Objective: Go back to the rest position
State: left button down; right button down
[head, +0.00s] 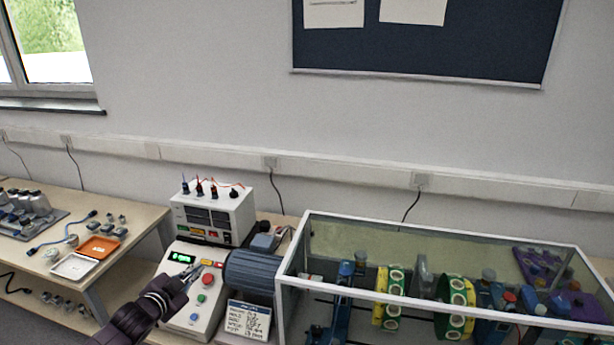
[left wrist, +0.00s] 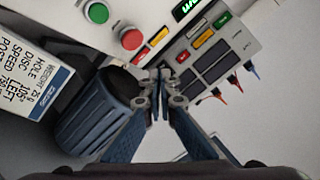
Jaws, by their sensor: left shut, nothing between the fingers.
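My left gripper (head: 190,275) is shut and empty, held over the white control box (head: 197,318) with its lit green display (head: 181,257). In the left wrist view the fingertips (left wrist: 158,75) meet in front of the blue-grey motor (left wrist: 95,115) and the box's buttons. The red button (left wrist: 131,39) and green button (left wrist: 97,12) show clear of the fingers there. Contact with the box cannot be told. My right gripper is in neither view.
A framed clear enclosure (head: 440,312) with green-yellow discs (head: 455,305) stands at right. A white instrument (head: 213,213) with cables is behind the control box. A label card (head: 248,318) stands by the motor (head: 250,270). Trays (head: 75,267) lie on the left table.

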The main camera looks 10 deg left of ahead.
pick_arm(q)
jog(key=s+d+f+n+g, duration=0.1)
jog(key=s+d+f+g, duration=0.1)
jog(key=s+d+f, duration=0.5)
jog(key=s+d+f+n+g, duration=0.1)
jog(key=s+d+f+g, duration=0.2)
jog(key=s+d, duration=0.65)
jog(key=s+d+r+n+g, duration=0.1)
jog(key=s+d+n+g, duration=0.15)
jog(key=s, duration=0.95)
jog(key=s+d+r+n+g, duration=0.1)
jog(key=s+d+n+g, duration=0.15)
jog(key=s, duration=0.95)
notch_tip(320, 180, down, 33)
jog(key=s+g+b, duration=0.2)
jog(key=b, duration=0.3)
jog(key=s+a+f+m+g+b, duration=0.1)
jog(key=s+a+f+b, duration=0.1)
jog(key=s+f, duration=1.4)
notch_tip(320, 180, down, 2)
jog(key=shift+s+a+b, duration=0.2)
jog(key=shift+s+b, duration=0.15)
jog(key=shift+b, duration=0.35)
